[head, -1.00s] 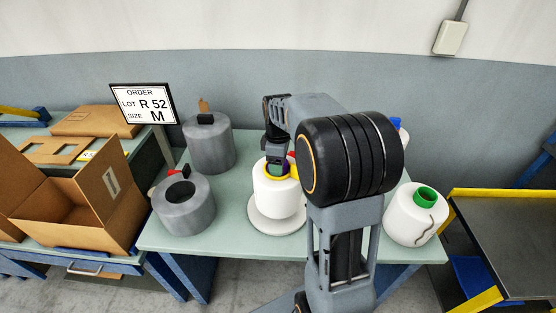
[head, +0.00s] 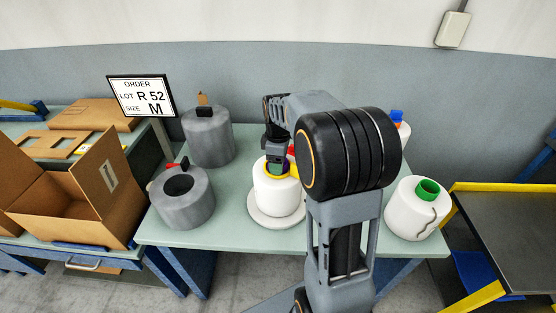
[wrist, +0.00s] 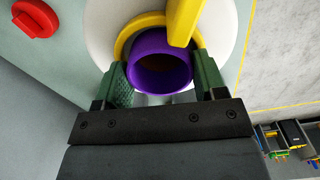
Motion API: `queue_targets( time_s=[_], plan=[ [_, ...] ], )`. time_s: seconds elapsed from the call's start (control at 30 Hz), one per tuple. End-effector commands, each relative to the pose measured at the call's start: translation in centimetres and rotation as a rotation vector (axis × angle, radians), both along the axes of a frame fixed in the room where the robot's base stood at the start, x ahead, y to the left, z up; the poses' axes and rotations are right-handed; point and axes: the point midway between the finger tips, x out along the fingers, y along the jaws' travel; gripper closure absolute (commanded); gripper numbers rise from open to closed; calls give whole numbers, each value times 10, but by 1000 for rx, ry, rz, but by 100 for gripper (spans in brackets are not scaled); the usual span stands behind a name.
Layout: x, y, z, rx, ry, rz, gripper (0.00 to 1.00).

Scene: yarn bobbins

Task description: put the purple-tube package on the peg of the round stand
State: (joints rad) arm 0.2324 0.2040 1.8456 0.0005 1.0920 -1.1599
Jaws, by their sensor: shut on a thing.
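The white package with the purple tube (wrist: 160,88) shows in the head view as a white bobbin (head: 277,199) with a yellow ring at its top. It is upright over the pale plate of the round stand (head: 263,220), and looks low against it; I cannot tell whether it touches. The peg is hidden by the package. My gripper (wrist: 161,70) is shut on the purple tube, one green finger pad on each side. In the head view my gripper (head: 278,161) reaches down onto the tube from above.
Two grey bobbins (head: 209,142) (head: 183,204) stand left of the package. A white bobbin with a green tube (head: 410,215) stands at the right. An order sign (head: 140,96) and an open cardboard box (head: 62,205) are at the left. A red disc (wrist: 35,17) lies beside in the wrist view.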

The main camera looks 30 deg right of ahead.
Motion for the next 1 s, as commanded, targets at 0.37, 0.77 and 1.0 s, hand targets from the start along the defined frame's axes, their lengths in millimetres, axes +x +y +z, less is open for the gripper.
queue_targets(
  time_s=[0.37, 0.77, 1.0],
  plan=[
    [1, 0, -2, -1, -4, 0, 100],
    [0, 0, -4, 0, -2, 0, 12],
    [-1, 0, -7, 1, 4, 0, 6]
  ],
)
